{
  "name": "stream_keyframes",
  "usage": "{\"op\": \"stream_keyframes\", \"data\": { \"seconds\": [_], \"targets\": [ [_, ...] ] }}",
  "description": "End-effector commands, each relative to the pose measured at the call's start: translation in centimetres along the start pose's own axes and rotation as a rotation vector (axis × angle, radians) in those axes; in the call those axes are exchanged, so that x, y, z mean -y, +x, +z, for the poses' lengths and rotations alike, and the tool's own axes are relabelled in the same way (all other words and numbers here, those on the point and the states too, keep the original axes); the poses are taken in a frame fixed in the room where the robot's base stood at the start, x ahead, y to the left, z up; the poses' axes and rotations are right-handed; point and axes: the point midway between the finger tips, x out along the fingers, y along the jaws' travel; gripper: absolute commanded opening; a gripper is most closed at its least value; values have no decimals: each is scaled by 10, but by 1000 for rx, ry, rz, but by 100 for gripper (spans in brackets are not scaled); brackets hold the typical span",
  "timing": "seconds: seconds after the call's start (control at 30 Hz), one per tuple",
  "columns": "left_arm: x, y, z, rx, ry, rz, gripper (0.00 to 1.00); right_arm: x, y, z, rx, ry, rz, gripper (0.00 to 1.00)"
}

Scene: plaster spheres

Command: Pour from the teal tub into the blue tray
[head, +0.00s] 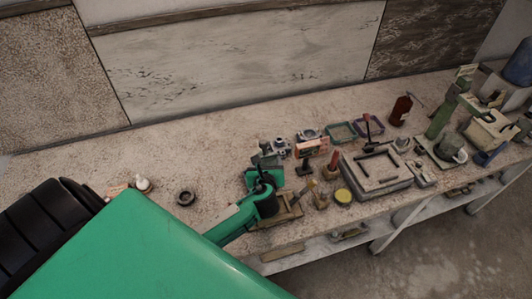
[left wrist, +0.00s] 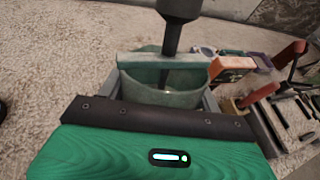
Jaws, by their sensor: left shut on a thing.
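The teal tub (left wrist: 140,92) sits between the fingers of my left gripper in the left wrist view, its open mouth showing. My left gripper (head: 265,172) is shut on it; in the head view it is over the bench, and the arm largely hides the tub. A small pale thing shows inside the tub; whether it is a sphere I cannot tell. The blue tray (head: 370,127) lies on the bench to the right of the gripper, beside a green tray (head: 341,132). My right gripper is out of view.
An orange box (head: 311,148) stands between the gripper and the trays. A hammer (head: 368,127) stands at the blue tray. A grey slab with tools (head: 378,180) lies in front. A red bottle (head: 401,110) is to the right. The bench at left is mostly clear.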

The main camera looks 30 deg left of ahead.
Motion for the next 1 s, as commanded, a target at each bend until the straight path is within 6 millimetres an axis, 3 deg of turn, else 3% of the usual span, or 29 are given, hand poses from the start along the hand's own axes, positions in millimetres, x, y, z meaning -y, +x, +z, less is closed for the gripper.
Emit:
{"op": "stream_keyframes", "data": {
  "seconds": [0.03,0.47,0.67,1.0],
  "targets": [
    [0,-1,5,-25,-9,0,21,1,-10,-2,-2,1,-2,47],
    [0,2,-15,-325,-109,-7,21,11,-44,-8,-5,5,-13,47],
    [-2,10,-36,-402,-133,-8,21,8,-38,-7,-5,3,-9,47],
    [-2,10,-38,-405,-133,-9,21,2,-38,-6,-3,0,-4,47]
  ]
}}
